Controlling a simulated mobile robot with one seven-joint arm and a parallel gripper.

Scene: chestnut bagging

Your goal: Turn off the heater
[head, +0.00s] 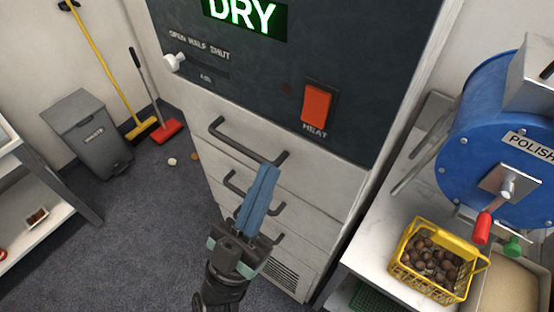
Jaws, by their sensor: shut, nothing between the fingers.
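The heater is a tall cabinet (290,167) with a dark control panel (262,75) and a green lit "DRY" sign (243,15). An orange-red rocker switch (317,104) labelled "HEAT" is on the right of the panel. From this angle I cannot tell which side of it is pressed. My gripper (266,170) is shut and empty, with blue fingers together. It is in front of the drawers, below and left of the switch, and covers parts of the lower drawer handles.
A white slider knob (174,62) sits at the "OPEN" end of its slot. Drawer handles (232,140) stick out from the cabinet. At right are a blue polisher (490,135) and a yellow basket (406,275) of chestnuts. A grey bin (95,145) and brooms (142,128) stand at left.

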